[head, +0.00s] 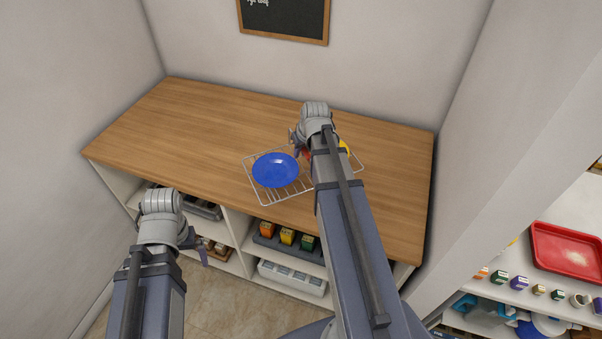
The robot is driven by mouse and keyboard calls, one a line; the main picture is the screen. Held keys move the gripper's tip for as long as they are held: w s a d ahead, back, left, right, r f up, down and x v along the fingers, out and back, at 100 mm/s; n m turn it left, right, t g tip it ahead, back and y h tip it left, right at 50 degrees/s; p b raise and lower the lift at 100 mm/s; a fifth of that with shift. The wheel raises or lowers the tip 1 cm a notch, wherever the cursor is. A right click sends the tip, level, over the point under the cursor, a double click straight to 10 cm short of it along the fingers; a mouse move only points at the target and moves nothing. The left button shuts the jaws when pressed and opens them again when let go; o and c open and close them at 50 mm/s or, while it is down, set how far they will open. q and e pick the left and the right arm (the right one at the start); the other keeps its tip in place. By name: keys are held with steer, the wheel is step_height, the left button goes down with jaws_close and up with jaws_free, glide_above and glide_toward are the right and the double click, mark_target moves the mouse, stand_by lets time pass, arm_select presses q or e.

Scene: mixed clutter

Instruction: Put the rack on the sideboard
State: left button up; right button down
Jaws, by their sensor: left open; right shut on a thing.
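The wire rack (254,187) is over the wooden top of the sideboard (180,125), close to its front edge. I cannot tell whether it touches the wood. A blue plate (275,170) lies on its left part. Something red and yellow (345,147) shows at its right part, mostly hidden by my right arm. My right gripper (297,146) is at the rack's far side, shut on the rack; its fingertips are largely hidden. My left gripper (203,256) is open and empty, low in front of the sideboard's shelves.
The wooden top is clear at left, behind and right of the rack. Shelves below hold a tray of colored boxes (287,237) and a white crate (292,278). A chalkboard (285,18) hangs on the wall. Another shelf at right carries a red tray (568,250).

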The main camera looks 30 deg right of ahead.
mark_target(307, 152)
steer(key=shift+f+b, duration=3.05)
steer(key=shift+f, duration=0.55)
steer(key=shift+f, duration=0.1)
steer(key=c, duration=0.8)
jaws_free()
steer(key=p+v, duration=1.1)
steer(key=v, duration=0.1)
steer(key=shift+r, duration=0.25)
steer(key=shift+f, duration=0.1)
